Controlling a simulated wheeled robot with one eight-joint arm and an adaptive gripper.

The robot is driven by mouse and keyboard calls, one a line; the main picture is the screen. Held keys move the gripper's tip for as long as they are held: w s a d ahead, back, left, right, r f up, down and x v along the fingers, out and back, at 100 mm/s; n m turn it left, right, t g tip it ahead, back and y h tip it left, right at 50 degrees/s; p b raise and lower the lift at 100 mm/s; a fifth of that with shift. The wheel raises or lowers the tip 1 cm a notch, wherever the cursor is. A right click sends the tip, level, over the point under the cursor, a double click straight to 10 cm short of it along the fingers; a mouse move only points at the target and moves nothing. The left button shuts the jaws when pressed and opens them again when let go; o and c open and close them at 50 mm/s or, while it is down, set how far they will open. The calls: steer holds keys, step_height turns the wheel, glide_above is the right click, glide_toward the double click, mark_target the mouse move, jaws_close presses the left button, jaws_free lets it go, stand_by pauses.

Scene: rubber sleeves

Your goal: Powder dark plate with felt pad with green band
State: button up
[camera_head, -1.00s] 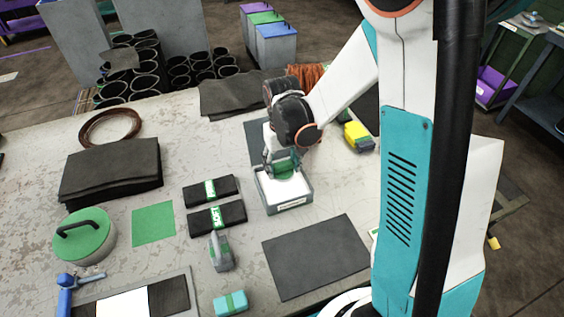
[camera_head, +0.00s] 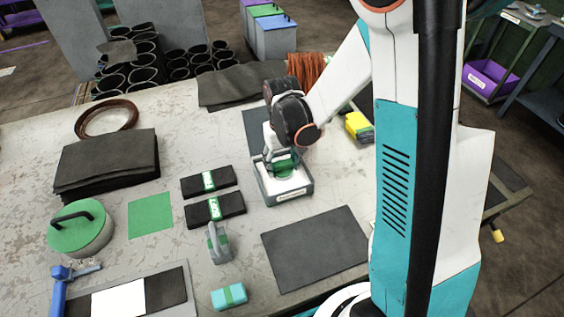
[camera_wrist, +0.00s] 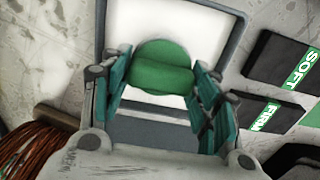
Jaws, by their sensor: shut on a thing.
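My gripper (camera_wrist: 160,85) is shut on a round green pad (camera_wrist: 163,66) with a raised green grip. It holds the pad low inside a grey tray (camera_head: 290,196) of white powder (camera_wrist: 208,22). The pad's underside is hidden, so I cannot tell its band or whether it touches the powder. A dark flat plate (camera_head: 316,248) lies on the table, front right of the tray. Another dark sheet (camera_head: 256,127) lies behind the tray, partly hidden by my arm.
Two black blocks with green labels (camera_head: 208,182) lie left of the tray. A green-topped round weight (camera_head: 80,236), green square (camera_head: 150,214) and black sheet stack (camera_head: 108,160) are left.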

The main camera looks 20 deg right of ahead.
mark_target(282, 161)
steer(key=shift+f+b, duration=0.55)
steer(key=shift+b, duration=0.05)
stand_by(1.8)
steer(key=shift+r, duration=0.1)
steer(key=shift+r+p, duration=2.4)
steer(key=shift+r, duration=1.05)
steer(key=shift+f, duration=0.1)
steer(key=shift+w+f, duration=1.05)
steer(key=shift+f, duration=0.15)
steer(key=shift+a, duration=0.1)
